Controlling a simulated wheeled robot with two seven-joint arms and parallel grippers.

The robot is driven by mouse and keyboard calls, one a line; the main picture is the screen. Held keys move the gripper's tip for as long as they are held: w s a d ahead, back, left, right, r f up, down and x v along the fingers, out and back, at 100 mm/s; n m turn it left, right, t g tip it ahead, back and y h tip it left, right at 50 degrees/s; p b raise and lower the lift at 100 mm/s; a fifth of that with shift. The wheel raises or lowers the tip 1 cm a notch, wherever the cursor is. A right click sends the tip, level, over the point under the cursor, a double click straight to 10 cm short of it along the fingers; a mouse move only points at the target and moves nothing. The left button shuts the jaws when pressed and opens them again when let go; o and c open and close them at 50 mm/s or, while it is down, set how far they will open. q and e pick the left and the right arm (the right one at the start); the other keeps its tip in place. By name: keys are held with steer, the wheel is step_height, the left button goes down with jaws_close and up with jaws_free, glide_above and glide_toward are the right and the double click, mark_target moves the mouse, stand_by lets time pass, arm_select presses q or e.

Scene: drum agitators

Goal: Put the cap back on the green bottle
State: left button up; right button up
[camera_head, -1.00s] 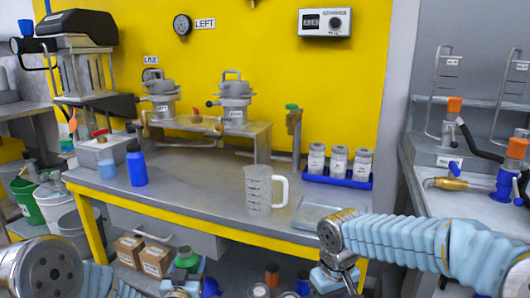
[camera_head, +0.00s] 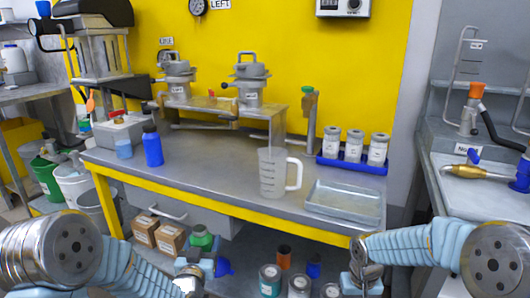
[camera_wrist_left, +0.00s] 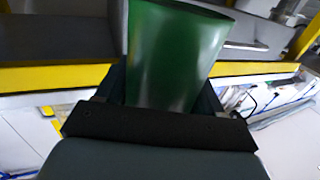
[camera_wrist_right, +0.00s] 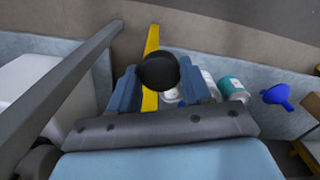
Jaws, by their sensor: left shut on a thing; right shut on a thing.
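The green bottle (camera_head: 201,238) is in my left gripper (camera_head: 203,262), low in front of the bench in the head view. Its green body fills the upper middle of the left wrist view (camera_wrist_left: 172,55), between the fingers. My right gripper (camera_wrist_right: 163,90) is shut on a round black cap (camera_wrist_right: 160,70), seen from above in the right wrist view. In the head view my right gripper (camera_head: 362,282) is at the lower right, well apart from the bottle, and the cap is not clearly visible there. The bottle's mouth is too small to make out.
A clear jug (camera_head: 272,173), a shallow metal tray (camera_head: 345,203), a blue bottle (camera_head: 152,147) and a blue rack (camera_head: 352,165) of white jars stand on the grey bench. Below are cardboard boxes (camera_head: 170,239), several cans (camera_head: 270,280) and a blue funnel (camera_wrist_right: 277,95).

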arm_select(q)
steer(key=s+d+f+m+g+h, duration=0.2)
steer(key=s+d+f+m+h, duration=0.2)
steer(key=d+f, duration=0.3)
steer(key=s+d+f+m+g+h, duration=0.2)
steer(key=s+d+f+m+h, duration=0.2)
steer(key=d+f+h, duration=0.3)
steer(key=shift+d+f+h, duration=0.2)
steer(key=shift+d+h, duration=0.1)
steer(key=shift+d, duration=0.6)
steer(key=shift+s, duration=0.1)
arm_select(e)
steer(key=a+r+n, duration=0.2)
steer(key=a+r, duration=0.2)
steer(key=a, duration=0.4)
steer(key=a+r+n, duration=0.1)
steer(key=a+r, duration=0.2)
steer(key=a, duration=0.6)
steer(key=a+r+n, duration=0.2)
steer(key=a+r, duration=0.2)
steer(key=a, duration=0.4)
steer(key=shift+w+a+r+n, duration=0.3)
steer(key=shift+w+a, duration=0.05)
steer(key=shift+a, duration=0.05)
steer(key=shift+f, duration=2)
